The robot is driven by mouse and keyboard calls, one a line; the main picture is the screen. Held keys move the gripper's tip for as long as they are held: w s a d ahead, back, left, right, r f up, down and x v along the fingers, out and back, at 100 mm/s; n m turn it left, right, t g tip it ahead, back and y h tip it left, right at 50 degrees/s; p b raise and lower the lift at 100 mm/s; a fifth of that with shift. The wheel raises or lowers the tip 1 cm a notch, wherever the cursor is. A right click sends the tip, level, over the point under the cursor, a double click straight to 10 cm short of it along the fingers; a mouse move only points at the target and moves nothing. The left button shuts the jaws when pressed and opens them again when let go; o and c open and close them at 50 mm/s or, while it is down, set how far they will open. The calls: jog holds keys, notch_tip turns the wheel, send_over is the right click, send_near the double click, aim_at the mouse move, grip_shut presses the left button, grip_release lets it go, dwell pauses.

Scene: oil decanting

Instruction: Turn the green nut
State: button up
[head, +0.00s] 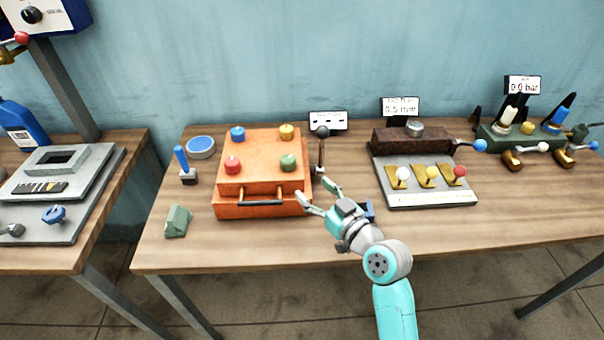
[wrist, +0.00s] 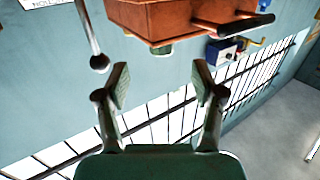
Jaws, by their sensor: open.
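The green nut (head: 288,162) stands on the front right of the orange box (head: 262,150) top in the head view. Blue, yellow and red nuts stand on the other corners. My gripper (head: 313,184) is open and empty at the box's right side, apart from the green nut. In the wrist view, which looks upside down, my gripper's (wrist: 160,82) fingers are spread wide. Part of a green piece, seemingly the green nut (wrist: 162,47), shows beyond the gap between them, at the box edge (wrist: 160,18).
A dark ball-topped lever (head: 322,133) stands right behind my gripper; its ball (wrist: 98,62) shows near one finger in the wrist view. A black handle (head: 262,203) juts from the box front. A grey lever panel (head: 420,192) stands to the right. The front table strip is mostly clear.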

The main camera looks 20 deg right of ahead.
aim_at(290, 168)
jog(key=shift+w+a+f+m+h, duration=0.35)
jog(key=shift+a+f+m+h, duration=0.3)
jog(key=shift+h, duration=0.25)
jog(key=shift+w+a+f+m+h, duration=0.1)
jog(key=shift+a+m+h, duration=0.35)
jog(key=shift+h, duration=0.45)
jog(key=shift+a+r+m+h, duration=0.4)
jog(key=shift+m+h, duration=0.1)
jog(key=shift+h, duration=0.1)
jog(key=shift+m+t+h, duration=0.4)
jog(key=shift+h, duration=0.4)
jog(key=w, duration=0.3)
jog(key=w+r, duration=0.1)
jog(key=w, duration=0.6)
jog(key=shift+w+r, duration=0.1)
jog(key=shift+r, duration=0.2)
jog(key=c, duration=1.2)
